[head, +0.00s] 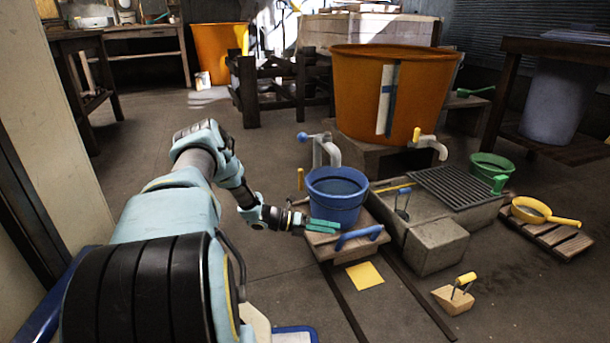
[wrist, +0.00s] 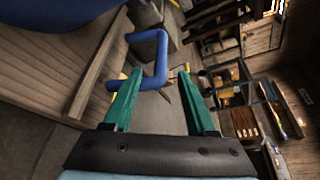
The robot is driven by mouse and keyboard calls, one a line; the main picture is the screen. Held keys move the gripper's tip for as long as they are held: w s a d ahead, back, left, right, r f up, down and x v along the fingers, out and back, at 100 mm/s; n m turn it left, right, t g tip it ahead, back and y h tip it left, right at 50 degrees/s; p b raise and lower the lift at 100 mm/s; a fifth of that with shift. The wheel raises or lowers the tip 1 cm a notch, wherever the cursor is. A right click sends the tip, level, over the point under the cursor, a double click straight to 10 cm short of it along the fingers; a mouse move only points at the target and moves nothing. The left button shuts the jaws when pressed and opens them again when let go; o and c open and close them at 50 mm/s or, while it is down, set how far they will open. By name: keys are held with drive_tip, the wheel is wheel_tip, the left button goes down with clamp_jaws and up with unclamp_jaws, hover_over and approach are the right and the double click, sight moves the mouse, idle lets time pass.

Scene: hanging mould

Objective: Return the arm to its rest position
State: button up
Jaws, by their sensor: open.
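My arm reaches forward from the lower left in the head view. My gripper (head: 322,226) is beside the front of the blue bucket (head: 337,205), over the wooden trolley (head: 325,248). In the wrist view its two green fingers (wrist: 159,74) are spread apart with nothing held between them. The blue handle (head: 358,237) of the trolley is just right of the gripper in the head view. In the wrist view the handle (wrist: 158,60) shows beyond and between the fingers; I cannot tell the exact gap.
A stone trough (head: 430,245) with a grate (head: 460,187) stands right of the trolley. A large orange tub (head: 420,95) is behind. A yellow card (head: 365,275) and a wooden block with a yellow handle (head: 453,298) lie in front. The floor at left is clear.

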drive_tip(key=s+a+r+m+t+y+p, duration=0.1)
drive_tip(key=s+a+r+m+y+p, duration=0.2)
drive_tip(key=s+a+r+m+y, duration=0.6)
drive_tip(key=s+a+r+m+t+y+p, duration=0.1)
drive_tip(key=s+a+r+m+p, duration=0.35)
drive_tip(key=r+m, duration=0.9)
drive_tip(key=s+a+r+m+y+p, duration=0.2)
drive_tip(key=s+a+r+m+y, duration=0.4)
drive_tip(key=s+r, duration=0.7)
wheel_tip(320, 180, up, 41)
drive_tip(key=w+a+m+p, duration=0.1)
drive_tip(key=w+p, duration=0.1)
drive_tip(key=p, duration=3.6)
drive_tip(key=shift+a+f+t+h, duration=0.2)
drive_tip(key=shift+a+t+h, duration=0.1)
drive_tip(key=shift+a+h, duration=0.1)
drive_tip(key=shift+m, duration=0.25)
